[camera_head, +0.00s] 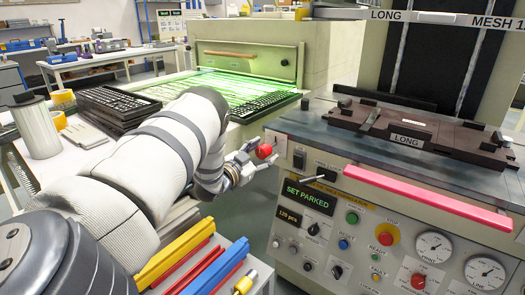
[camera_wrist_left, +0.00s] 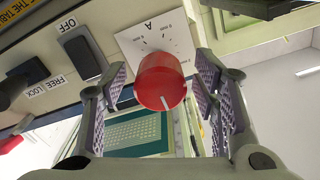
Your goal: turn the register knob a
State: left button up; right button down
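The red register knob (camera_head: 264,151) sits on the left side of the press's control cabinet. In the left wrist view the knob (camera_wrist_left: 161,82) stands on a white dial plate (camera_wrist_left: 158,37) marked A, with a white pointer line on its rim. My left gripper (camera_head: 252,158) is at the knob, its fingers open on either side. In the left wrist view a gap shows between the knob and each ridged finger pad. The knob hides part of the dial scale. My right gripper is not in view.
A black switch (camera_wrist_left: 83,52) marked OFF and a FREE/LOCK lever (camera_wrist_left: 25,77) are close to the dial. The display (camera_head: 307,195) reads SET PARKED. A pink bar (camera_head: 430,199) runs along the cabinet front. Colored bars (camera_head: 180,255) lie in front of my left arm.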

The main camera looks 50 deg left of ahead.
pick_arm(q)
jog(key=c, duration=1.1)
jog(key=shift+o, duration=0.2)
jog(key=shift+m, duration=0.4)
jog(key=m, duration=0.4)
jog(key=shift+m+p, duration=0.3)
jog(key=shift+p, duration=0.1)
jog(key=m, duration=0.4)
jog(key=shift+m, duration=0.3)
jog(key=m, duration=0.9)
jog(key=shift+m+b, duration=0.3)
jog(key=shift+m, duration=0.1)
jog(key=shift+r, duration=0.1)
